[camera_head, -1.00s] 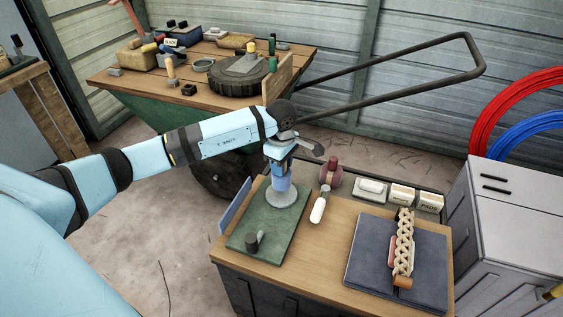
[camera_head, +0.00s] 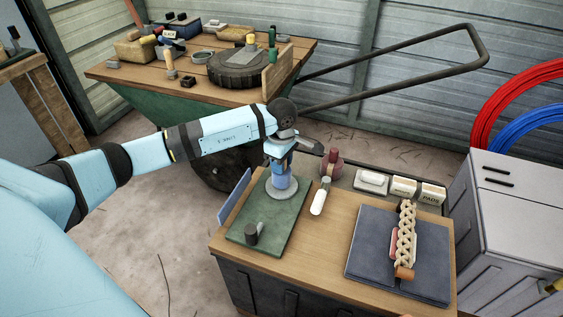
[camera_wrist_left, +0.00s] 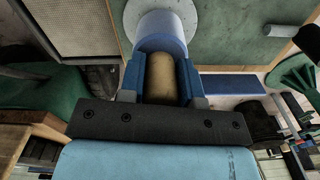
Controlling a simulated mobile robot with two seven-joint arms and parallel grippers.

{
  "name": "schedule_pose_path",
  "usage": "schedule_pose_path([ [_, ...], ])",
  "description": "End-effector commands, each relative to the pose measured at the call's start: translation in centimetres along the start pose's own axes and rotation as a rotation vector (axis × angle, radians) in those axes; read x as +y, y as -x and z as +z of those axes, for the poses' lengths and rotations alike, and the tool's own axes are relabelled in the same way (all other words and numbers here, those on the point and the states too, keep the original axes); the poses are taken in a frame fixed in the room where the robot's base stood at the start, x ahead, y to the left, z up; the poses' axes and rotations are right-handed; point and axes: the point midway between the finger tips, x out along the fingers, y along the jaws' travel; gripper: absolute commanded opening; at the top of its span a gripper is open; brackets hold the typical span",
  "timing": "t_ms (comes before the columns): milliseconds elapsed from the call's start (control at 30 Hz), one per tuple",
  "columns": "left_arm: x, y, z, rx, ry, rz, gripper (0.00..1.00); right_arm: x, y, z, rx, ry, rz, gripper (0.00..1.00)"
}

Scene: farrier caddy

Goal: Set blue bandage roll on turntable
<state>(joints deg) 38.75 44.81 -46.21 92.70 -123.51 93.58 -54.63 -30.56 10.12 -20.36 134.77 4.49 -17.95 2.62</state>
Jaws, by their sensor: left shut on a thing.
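The blue bandage roll (camera_head: 283,181) stands upright in my left gripper (camera_head: 281,163), at the grey round turntable (camera_head: 271,193) on the green board. In the left wrist view my blue fingers (camera_wrist_left: 161,82) are shut on a tan part (camera_wrist_left: 160,78) at the roll's near end. The blue roll (camera_wrist_left: 161,30) extends beyond them toward the pale disc of the turntable (camera_wrist_left: 134,14). Its far end meets the disc in the picture, but I cannot tell whether it touches. The right gripper is not in view.
The green board (camera_head: 290,222) carries a dark knob (camera_head: 251,233) near its front. A blue pad (camera_head: 362,262) holds a braided item (camera_head: 405,240). The wheelbarrow handle (camera_head: 400,85) passes behind.

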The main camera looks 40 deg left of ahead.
Motion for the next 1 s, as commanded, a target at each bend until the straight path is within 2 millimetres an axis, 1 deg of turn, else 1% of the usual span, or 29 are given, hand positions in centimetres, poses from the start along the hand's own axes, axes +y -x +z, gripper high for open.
schedule_pose_path([
  [567, 0.02, -0.88, -0.02, 0.000, 0.001, 0.000, 0.00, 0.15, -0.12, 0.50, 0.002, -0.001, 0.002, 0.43],
  [600, 0.03, -0.82, -0.02, 0.000, 0.001, 0.000, 0.38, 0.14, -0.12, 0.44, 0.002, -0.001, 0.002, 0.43],
  [667, 0.02, -0.81, -0.02, 0.000, 0.000, 0.000, 0.52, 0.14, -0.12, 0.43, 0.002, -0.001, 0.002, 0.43],
  [700, 0.02, -0.82, -0.02, 0.000, 0.000, 0.000, 0.61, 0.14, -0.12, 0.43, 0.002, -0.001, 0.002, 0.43],
  [1000, -0.01, -0.89, -0.01, 0.000, 0.000, -0.001, 0.61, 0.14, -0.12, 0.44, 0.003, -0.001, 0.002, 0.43],
])
